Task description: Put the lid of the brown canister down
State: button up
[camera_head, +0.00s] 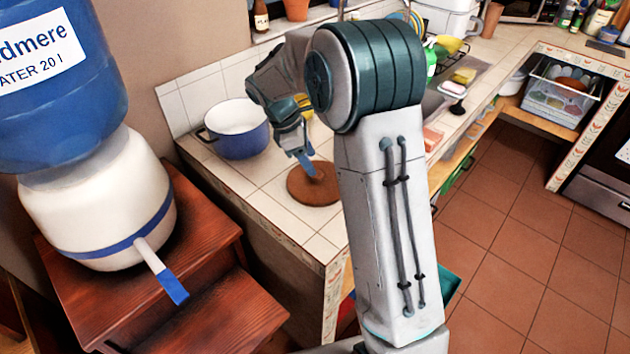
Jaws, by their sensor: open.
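A round, flat brown disc (318,193), which looks like the canister's lid, lies on the white tiled counter near its front left corner. My gripper (308,163) is just above it, pointing down, with a blue fingertip overlapping the disc's far part in the picture. The gripper is open; whether a finger touches the disc cannot be told. The brown canister cannot be made out; part of the counter behind my arm is hidden.
A blue and white pot (237,130) stands on the counter left of my gripper. A large water dispenser (95,205) stands on a wooden stand at left. The sink area (440,85) with bottles and sponges lies beyond my arm. Tiled counter beside the disc is clear.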

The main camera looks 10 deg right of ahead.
aim_at(317, 179)
jog(key=x, duration=0.5)
jog(key=shift+s+a+f+p, duration=0.1)
jog(key=shift+s+a+p, duration=0.05)
jog(key=shift+p, duration=0.15)
jog(key=c, duration=1.1)
jog(key=shift+c, duration=0.2)
